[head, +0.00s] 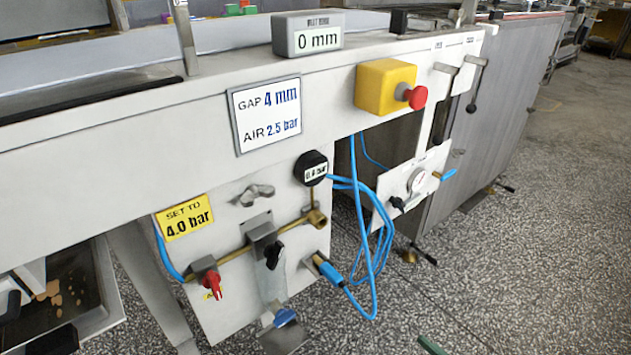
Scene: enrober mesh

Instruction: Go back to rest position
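My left gripper (30,322) shows at the lower left edge, partly cut off by the frame. Its two black fingertips are apart with nothing seen between them. It is in front of a metal tray (103,285) that holds small brown pieces. My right gripper is not in view.
The white machine frame (130,140) crosses the view, with a grey display reading 0 mm (308,35) and a yellow box with a red button (385,87). Below hangs a valve panel (225,315) with a black gauge (311,168) and blue hoses (372,250). Speckled floor (520,240) is clear at right.

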